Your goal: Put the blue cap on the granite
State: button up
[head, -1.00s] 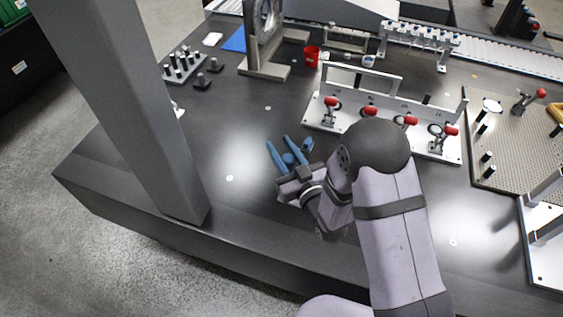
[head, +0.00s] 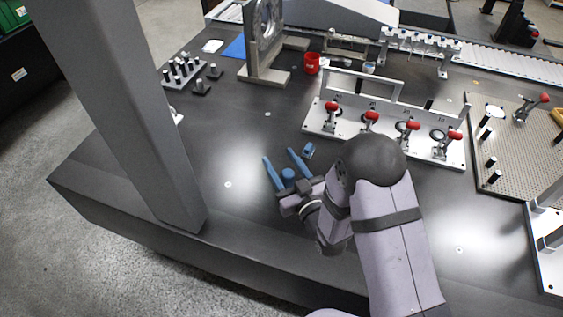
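My gripper (head: 278,155) has two long blue fingers, spread apart, low over the dark granite top (head: 235,150) near its front edge. A small round blue piece, which looks like the blue cap (head: 288,175), sits between the fingers near their base. A gap shows beside it, and I cannot tell if it touches the granite or a finger. A second small blue piece (head: 308,150) with a dark part lies just beyond the right finger. My wrist hides the granite nearest to me.
A white fixture plate with red-handled clamps (head: 385,140) stands to the right, behind my arm. A red cup (head: 312,63) and a grey ring stand (head: 263,76) are at the back. A perforated plate (head: 515,150) lies at the right.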

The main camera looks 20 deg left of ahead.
aim_at(293, 181)
jog(key=shift+f, duration=0.1)
jog(key=shift+f, duration=0.2)
jog(key=shift+o, duration=0.4)
jog(key=r+b+v, duration=0.1)
jog(key=b+v, duration=0.1)
jog(key=v, duration=0.5)
jog(key=shift+s, duration=0.25)
jog(key=shift+r, duration=0.1)
